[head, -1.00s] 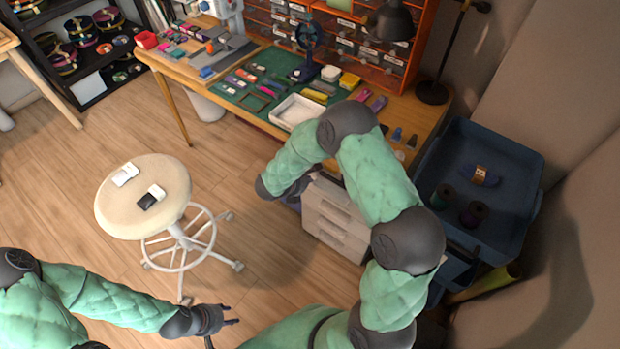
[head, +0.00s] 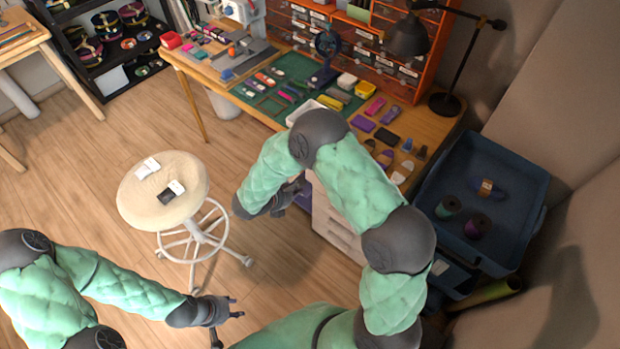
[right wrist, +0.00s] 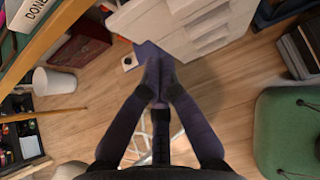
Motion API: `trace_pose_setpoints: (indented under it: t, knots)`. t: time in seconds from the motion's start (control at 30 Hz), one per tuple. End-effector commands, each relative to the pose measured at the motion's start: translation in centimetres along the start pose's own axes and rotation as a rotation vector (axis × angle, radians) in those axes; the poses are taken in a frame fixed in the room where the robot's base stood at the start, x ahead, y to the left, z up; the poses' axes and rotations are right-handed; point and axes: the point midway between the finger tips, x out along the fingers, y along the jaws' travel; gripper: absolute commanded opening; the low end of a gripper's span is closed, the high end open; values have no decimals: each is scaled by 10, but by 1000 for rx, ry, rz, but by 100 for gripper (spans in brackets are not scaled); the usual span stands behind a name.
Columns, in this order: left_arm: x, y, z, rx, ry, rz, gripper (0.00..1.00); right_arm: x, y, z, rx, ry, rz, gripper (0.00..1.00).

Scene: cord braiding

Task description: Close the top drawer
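The pale grey drawer unit (head: 338,228) stands under the right end of the workbench, its upper part hidden behind my right arm in the head view. Several drawer fronts show on it, and the unit also shows at the top of the right wrist view (right wrist: 205,28). I cannot tell how far the top drawer stands out. My right gripper (head: 296,192) is beside the unit's upper left; in the right wrist view its fingertips (right wrist: 157,70) meet, with nothing seen held between them. My left gripper (head: 238,307) is low over the floor, away from the unit, fingers apart and empty.
A round stool (head: 162,205) stands to the left on open wooden floor. The workbench (head: 230,85) carries tools and coloured parts behind my right arm. A blue bin (head: 520,235) with spools stands right of the drawer unit.

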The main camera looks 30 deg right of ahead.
Motion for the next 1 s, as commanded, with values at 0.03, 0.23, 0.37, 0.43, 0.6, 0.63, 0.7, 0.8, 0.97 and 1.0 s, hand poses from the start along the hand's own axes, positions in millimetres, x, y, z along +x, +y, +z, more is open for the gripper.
trace_pose_setpoints:
  t: [0.03,0.23,0.37,0.43,0.6,0.63,0.7,0.8,0.97,1.0]
  knots:
    - [-5,2,0,0,0,0,40,-1,5,-5,-7,-26,-1,0]
    - [-13,5,0,0,0,0,40,-1,19,-20,-2,-124,6,0]
    - [-15,5,0,0,0,0,40,-1,24,-24,4,-156,13,0]
    - [-14,5,0,0,0,0,40,0,24,-25,6,-164,13,0]
    - [-9,3,0,0,0,0,40,16,24,-24,7,-164,11,0]
    - [-7,2,0,0,0,0,40,21,24,-24,7,-164,10,0]
    - [-3,1,0,0,0,0,40,33,24,-22,7,-163,10,0]
    - [3,-1,0,0,0,0,40,52,24,-19,7,-164,10,0]
    - [12,-4,-1,0,0,0,40,82,24,-15,7,-164,10,0]
    - [15,-5,-1,0,0,0,40,89,24,-14,7,-163,10,0]
